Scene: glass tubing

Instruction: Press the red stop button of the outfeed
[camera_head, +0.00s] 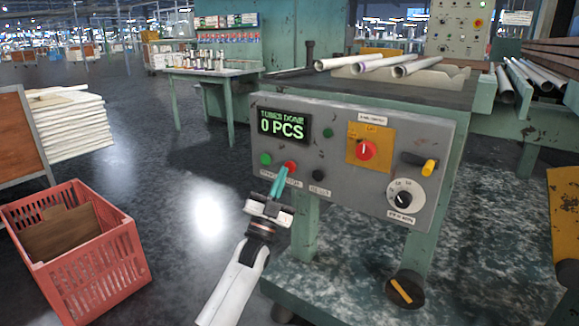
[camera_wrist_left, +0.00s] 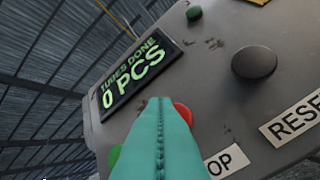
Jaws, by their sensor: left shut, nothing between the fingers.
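The red stop button (camera_head: 291,166) sits low on the left of the grey control panel (camera_head: 335,150). My left gripper (camera_head: 281,173) is shut and empty, its teal fingertips at the button's lower left edge in the head view. In the left wrist view, the shut fingers (camera_wrist_left: 160,105) cover part of the red button (camera_wrist_left: 185,113); a label ending in "OP" (camera_wrist_left: 226,162) is partly hidden. I cannot tell whether the tips touch the button. The display (camera_head: 280,124) reads "TUBES DONE 0 PCS". My right gripper is not in view.
A green button (camera_head: 265,159) is left of the red one; a black button (camera_head: 318,175) is right. A red crate (camera_head: 110,265) stands at left.

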